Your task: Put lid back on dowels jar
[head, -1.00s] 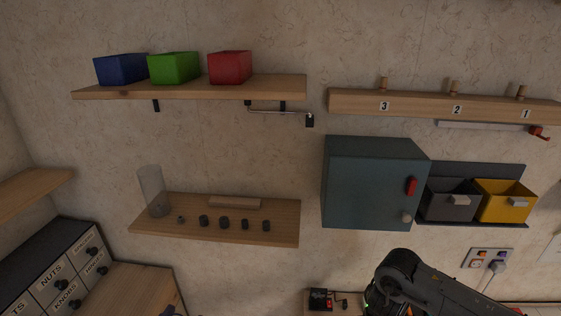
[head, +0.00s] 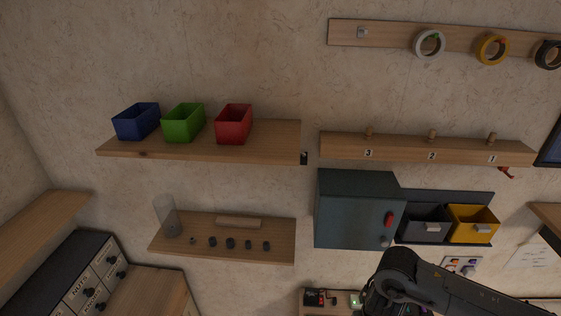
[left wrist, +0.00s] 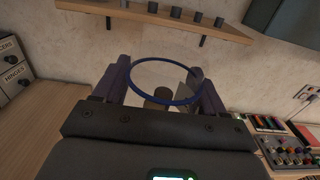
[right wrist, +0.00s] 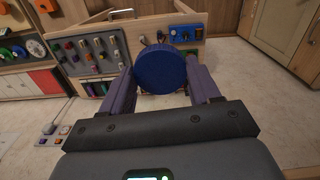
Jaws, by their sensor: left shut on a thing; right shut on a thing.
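My left gripper (left wrist: 162,88) is shut on a clear jar with a blue rim (left wrist: 180,102). I look into its open top in the left wrist view. A dark cylindrical shape (left wrist: 162,97) shows through or inside the jar; I cannot tell which. My right gripper (right wrist: 162,84) is shut on a round blue lid (right wrist: 160,70), held between the fingers with its flat face towards the camera. Lid and jar do not appear together in any view. In the head view only part of my right arm shows at the bottom right; both grippers are out of that view.
A wall shelf (head: 270,247) holds a clear cylinder (head: 167,216) and several small dark pieces. A teal cabinet (head: 350,215) hangs to its right. Drawers (head: 95,285) stand at lower left. The left wrist view shows a wooden worktop (left wrist: 50,130) below the shelf.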

